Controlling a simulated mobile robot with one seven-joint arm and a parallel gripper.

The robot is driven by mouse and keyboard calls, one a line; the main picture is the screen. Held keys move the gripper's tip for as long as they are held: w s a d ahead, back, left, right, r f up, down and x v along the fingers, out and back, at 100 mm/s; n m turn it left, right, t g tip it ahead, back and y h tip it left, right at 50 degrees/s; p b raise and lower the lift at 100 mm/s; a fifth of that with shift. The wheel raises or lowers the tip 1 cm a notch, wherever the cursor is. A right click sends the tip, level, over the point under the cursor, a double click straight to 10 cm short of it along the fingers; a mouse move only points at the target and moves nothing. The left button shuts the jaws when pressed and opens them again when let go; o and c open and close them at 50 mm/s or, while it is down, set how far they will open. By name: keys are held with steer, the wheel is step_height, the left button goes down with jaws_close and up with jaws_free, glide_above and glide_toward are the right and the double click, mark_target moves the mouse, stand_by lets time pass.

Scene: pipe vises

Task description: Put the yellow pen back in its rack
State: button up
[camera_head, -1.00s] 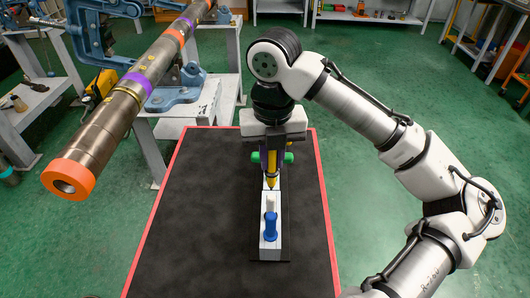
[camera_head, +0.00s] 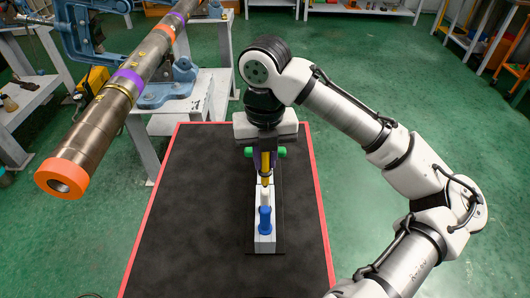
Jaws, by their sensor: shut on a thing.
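The yellow pen (camera_head: 266,166) stands upright in my gripper (camera_head: 265,154), which is shut on it. The rack (camera_head: 265,243) is a narrow pale block on the dark table top, in line below the gripper in the picture. A blue pen (camera_head: 265,219) and a white pen (camera_head: 266,196) stand upright in the rack. The yellow pen's lower tip is just behind the white pen, over or at the rack's far end. I cannot tell whether the tip is inside a slot. Green round ends (camera_head: 281,152) show on both sides of the gripper.
The dark table top (camera_head: 195,230) with a red edge is clear around the rack. A long pipe (camera_head: 120,85) with orange and purple bands is clamped in blue vises (camera_head: 165,85) at the upper left. My arm spans the right side.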

mark_target(265, 182)
stand_by(0.4)
steer(key=shift+f, duration=0.55)
steer(key=shift+f+b, duration=2.2)
steer(key=shift+f, duration=1.25)
stand_by(2.7)
steer(key=o, duration=0.9)
